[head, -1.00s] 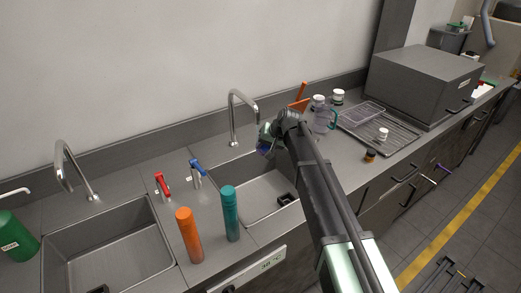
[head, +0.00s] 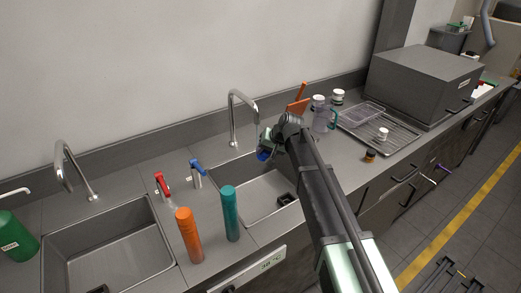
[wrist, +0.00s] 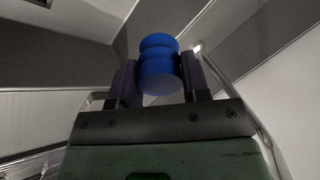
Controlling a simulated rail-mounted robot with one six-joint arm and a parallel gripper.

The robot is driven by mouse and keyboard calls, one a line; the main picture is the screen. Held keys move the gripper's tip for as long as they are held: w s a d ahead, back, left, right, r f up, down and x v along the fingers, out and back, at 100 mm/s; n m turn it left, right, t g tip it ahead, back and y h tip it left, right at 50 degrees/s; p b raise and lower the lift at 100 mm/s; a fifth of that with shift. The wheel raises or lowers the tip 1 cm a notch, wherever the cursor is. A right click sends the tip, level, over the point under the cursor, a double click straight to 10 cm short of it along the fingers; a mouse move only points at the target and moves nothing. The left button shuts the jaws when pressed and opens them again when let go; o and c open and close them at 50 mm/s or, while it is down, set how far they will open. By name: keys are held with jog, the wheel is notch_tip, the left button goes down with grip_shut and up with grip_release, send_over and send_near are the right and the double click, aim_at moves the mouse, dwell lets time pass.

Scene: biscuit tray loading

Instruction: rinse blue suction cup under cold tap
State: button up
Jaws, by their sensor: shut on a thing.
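The blue suction cup (wrist: 158,62) is held between the two dark purple finger pads of my gripper (wrist: 158,80) in the wrist view. In the head view the cup (head: 263,155) shows as a small blue shape at the end of my gripper (head: 266,146), over the right sink (head: 262,195). The right tap (head: 234,110) arches just left of and above my gripper, and the cup appears close to its spout. I see no running water at this tap. Lever handles stand between the sinks, one blue (head: 197,170) and one red (head: 163,184).
An orange bottle (head: 189,236) and a teal bottle (head: 230,214) stand at the front between the sinks. The left sink (head: 110,250) has its own tap (head: 70,165).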

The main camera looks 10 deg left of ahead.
jog(key=s+d, duration=0.1)
jog(key=s, duration=0.2)
jog(key=s+d, duration=0.1)
jog(key=shift+s+d, duration=0.2)
jog(key=shift+d, duration=0.1)
dwell(1.1)
jog(key=s+d+r+p, duration=0.2)
jog(key=s+r+p, duration=0.2)
jog(key=shift+s+d, duration=0.15)
jog(key=shift+d, duration=0.15)
jog(key=shift+r, duration=0.1)
dwell(0.6)
